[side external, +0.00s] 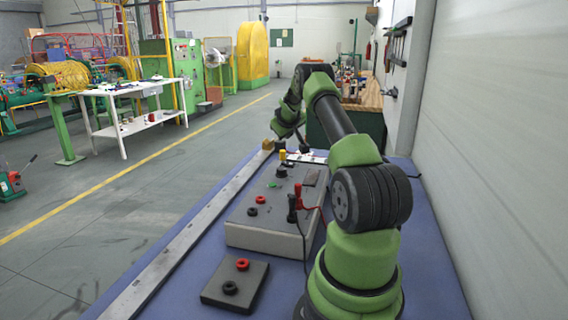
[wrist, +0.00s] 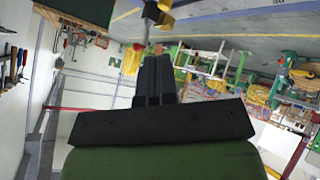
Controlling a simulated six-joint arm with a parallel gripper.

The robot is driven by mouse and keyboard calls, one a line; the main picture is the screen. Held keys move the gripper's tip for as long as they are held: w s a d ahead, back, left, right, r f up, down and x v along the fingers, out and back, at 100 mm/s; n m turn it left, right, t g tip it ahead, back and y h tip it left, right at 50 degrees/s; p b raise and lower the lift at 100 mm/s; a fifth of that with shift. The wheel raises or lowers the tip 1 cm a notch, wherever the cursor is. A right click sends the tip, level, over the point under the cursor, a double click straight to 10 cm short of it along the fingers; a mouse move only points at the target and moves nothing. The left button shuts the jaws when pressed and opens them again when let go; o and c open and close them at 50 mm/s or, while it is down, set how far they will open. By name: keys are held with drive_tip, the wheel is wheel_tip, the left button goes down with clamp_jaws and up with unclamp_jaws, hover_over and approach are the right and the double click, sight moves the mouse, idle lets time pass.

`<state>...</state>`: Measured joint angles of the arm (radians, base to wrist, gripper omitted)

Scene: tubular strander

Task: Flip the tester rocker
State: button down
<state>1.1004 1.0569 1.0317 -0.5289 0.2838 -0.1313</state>
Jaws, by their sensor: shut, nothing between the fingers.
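The tester (side external: 262,225) is a light grey box on the blue bench. Its top carries a small green part (side external: 272,184), which may be the rocker, a black knob (side external: 281,172) and red and black sockets. The rocker's tilt is too small to tell. My gripper (side external: 303,143) is beyond the tester's far end, small and partly hidden by my own arm. In the wrist view my gripper (wrist: 153,58) has its two black fingers together with nothing between them. Yellow and red parts (wrist: 158,14) show just past the fingertips; I cannot tell what they are.
Red and black probes (side external: 293,205) with leads stand at the tester's right side. A dark block (side external: 236,284) with red and black terminals lies in front. A metal rail (side external: 180,245) runs along the bench's left edge. A wall closes the right side.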

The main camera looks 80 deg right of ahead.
sight(283, 162)
drive_tip(key=shift+w+f, duration=0.25)
drive_tip(key=shift+f, duration=1.4)
drive_tip(key=shift+w+f, duration=0.2)
drive_tip(key=shift+f, duration=1.4)
drive_tip(key=shift+f, duration=0.1)
drive_tip(key=shift+w+f, duration=0.1)
drive_tip(key=shift+f, duration=0.25)
drive_tip(key=shift+f, duration=0.3)
drive_tip(key=shift+r, duration=0.75)
drive_tip(key=shift+s+r, duration=0.25)
drive_tip(key=shift+r, duration=1)
drive_tip(key=shift+s+r, duration=0.2)
drive_tip(key=shift+r, duration=1.05)
